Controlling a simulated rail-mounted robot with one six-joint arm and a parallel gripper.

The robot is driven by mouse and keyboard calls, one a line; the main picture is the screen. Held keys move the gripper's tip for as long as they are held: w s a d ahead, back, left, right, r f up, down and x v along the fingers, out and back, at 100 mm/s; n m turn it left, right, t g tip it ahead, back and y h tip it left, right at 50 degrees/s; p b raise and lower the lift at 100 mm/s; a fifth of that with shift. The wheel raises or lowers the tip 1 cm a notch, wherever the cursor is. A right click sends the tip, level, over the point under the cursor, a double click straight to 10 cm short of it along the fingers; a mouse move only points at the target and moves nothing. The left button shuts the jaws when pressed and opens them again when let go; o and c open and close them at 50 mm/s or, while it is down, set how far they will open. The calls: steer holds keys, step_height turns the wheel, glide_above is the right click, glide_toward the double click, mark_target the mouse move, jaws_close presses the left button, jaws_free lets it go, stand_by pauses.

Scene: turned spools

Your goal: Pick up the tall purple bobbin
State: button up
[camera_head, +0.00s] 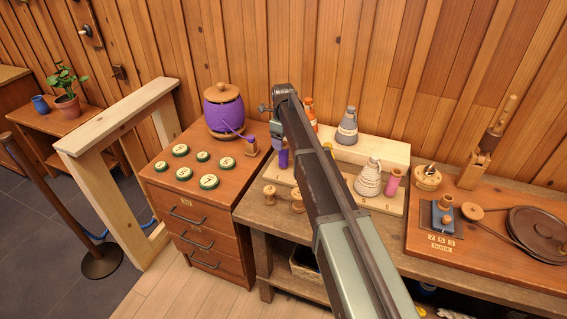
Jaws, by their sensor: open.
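A purple bobbin (284,158) stands on the light wooden rack of the workbench, left of my arm. It looks upright, but my arm and wrist hide part of it. My gripper (279,145) points down from the wrist right above or beside this bobbin and is open. The fingertips are small here, and I cannot tell whether they are around the bobbin or touch it.
A big purple-wound spool (224,112) and a small bobbin (250,144) stand on the drawer cabinet (190,205) at left. A grey cone (347,128), a cream cone (368,178) and a pink spool (392,183) stand right of my arm. Wooden spools (297,200) stand in front.

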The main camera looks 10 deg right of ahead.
mark_target(284, 156)
step_height(284, 156, down, 5)
steer(key=b, duration=0.5)
steer(key=shift+f, duration=0.2)
steer(key=shift+r, duration=0.3)
steer(key=shift+c, duration=0.5)
steer(key=c, duration=0.9)
